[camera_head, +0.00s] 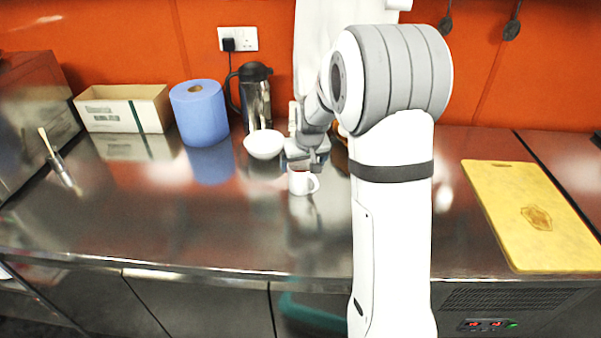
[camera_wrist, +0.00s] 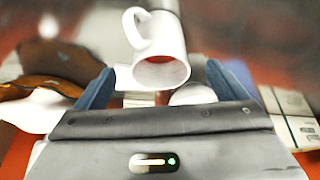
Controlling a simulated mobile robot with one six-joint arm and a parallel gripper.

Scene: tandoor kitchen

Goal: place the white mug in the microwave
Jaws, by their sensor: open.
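The white mug (camera_head: 302,182) stands upright on the steel counter, its handle to the right in the head view. My gripper (camera_head: 305,160) is just above and behind it, partly covering its rim. In the wrist view the mug (camera_wrist: 160,38) is ahead of my gripper (camera_wrist: 160,82), roughly in line with the gap between the two spread blue fingers. Its dark reddish opening faces the camera. My gripper is open and holds nothing. I cannot make out a microwave in either view; a steel-sided box at the left edge of the head view is cut off.
A white bowl (camera_head: 264,144) is close to the left of my gripper. Behind stand a steel jug (camera_head: 255,95), a blue paper roll (camera_head: 200,112) and an open carton (camera_head: 125,108). A yellow cutting board (camera_head: 500,200) lies at right. The front-left counter (camera_head: 180,225) is clear.

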